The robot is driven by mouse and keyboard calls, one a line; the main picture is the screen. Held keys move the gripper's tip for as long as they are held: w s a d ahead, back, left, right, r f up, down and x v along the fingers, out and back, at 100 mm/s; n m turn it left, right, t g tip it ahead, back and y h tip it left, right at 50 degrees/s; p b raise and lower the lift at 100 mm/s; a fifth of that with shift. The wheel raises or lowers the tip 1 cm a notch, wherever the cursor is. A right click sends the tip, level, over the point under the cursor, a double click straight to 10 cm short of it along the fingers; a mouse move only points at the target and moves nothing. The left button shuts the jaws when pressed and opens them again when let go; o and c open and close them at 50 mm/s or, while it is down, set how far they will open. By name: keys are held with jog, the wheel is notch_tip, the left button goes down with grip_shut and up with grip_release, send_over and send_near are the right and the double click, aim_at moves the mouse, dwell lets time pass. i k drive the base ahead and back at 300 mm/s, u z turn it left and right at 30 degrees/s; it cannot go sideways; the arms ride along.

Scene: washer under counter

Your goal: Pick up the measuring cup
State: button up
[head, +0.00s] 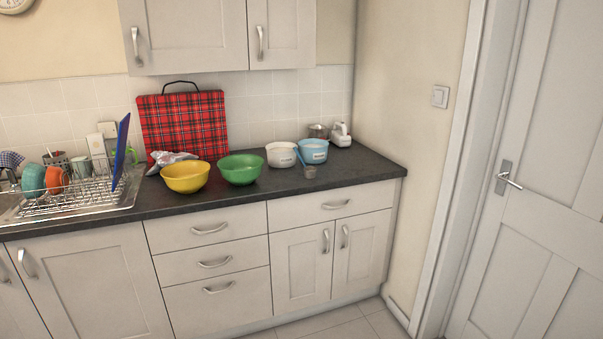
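What looks like the measuring cup is a small grey cup (309,172) on the dark countertop (350,178). It sits near the front edge, in front of a white tub and a light blue tub. A thin handle seems to run from it up and to the left, between the two tubs. It is small in the view, so fine detail cannot be made out. My gripper is not in view.
A white tub (281,155), light blue tub (313,151), green bowl (240,169) and yellow bowl (186,177) stand nearby. A white appliance (341,135) is behind. A dish rack (75,197) is left. Countertop right of the cup is clear; floor shows below.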

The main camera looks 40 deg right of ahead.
aim_at(310, 172)
jog(key=z, duration=0.1)
jog(key=i, duration=0.85)
